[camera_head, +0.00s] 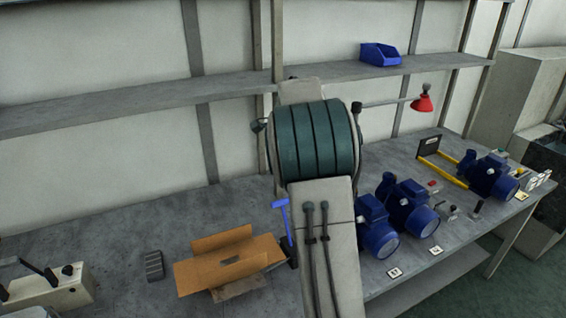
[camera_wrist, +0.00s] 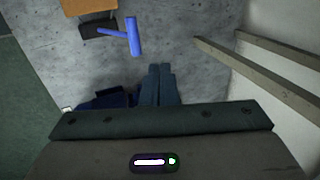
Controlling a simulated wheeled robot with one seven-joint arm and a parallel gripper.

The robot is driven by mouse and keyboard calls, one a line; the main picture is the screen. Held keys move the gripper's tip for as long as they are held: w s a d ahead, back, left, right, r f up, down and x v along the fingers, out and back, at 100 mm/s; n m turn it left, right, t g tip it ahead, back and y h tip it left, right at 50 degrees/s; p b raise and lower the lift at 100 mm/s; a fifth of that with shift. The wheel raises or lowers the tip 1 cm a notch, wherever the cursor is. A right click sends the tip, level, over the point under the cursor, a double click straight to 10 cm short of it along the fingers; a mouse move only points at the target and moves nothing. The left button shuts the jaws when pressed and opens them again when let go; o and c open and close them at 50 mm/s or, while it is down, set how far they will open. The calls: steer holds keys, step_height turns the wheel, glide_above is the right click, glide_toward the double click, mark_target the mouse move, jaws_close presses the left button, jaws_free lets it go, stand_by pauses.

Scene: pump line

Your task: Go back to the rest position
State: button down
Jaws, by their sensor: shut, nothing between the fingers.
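My gripper (camera_wrist: 158,85) shows in the wrist view with its two dark fingers together and nothing between them. It is above the grey workbench, which also shows in the head view (camera_head: 110,215). In the head view my arm stands in the middle and the gripper is hidden behind it. A blue T-shaped tool (camera_head: 284,216) stands beside the cardboard box; it also shows in the wrist view (camera_wrist: 133,37), apart from the fingers. Dark blue shapes (camera_wrist: 105,100) lie partly hidden behind the gripper body.
An open cardboard box (camera_head: 228,262) is on the bench, left of my arm. Blue pumps (camera_head: 412,208) stand on the right. A red lamp (camera_head: 423,103) reaches over the bench. A shelf (camera_head: 120,109) with a blue bin (camera_head: 380,54) runs along the wall.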

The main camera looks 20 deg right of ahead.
stand_by(0.3)
steer(key=s+a+n, duration=0.5)
steer(key=s+n, duration=0.1)
steer(key=s, duration=0.5)
steer(key=s+a+f+n, duration=0.1)
steer(key=s+a+n, duration=0.4)
steer(key=s, duration=0.7)
steer(key=s+a+n, duration=0.5)
steer(key=s+n, duration=0.1)
steer(key=s, duration=0.5)
steer(key=shift+s+a+f+n, duration=0.15)
steer(key=shift+s+a+n, duration=0.15)
steer(key=shift+n, duration=0.1)
steer(key=shift+s+d, duration=0.1)
steer(key=shift+d, duration=0.05)
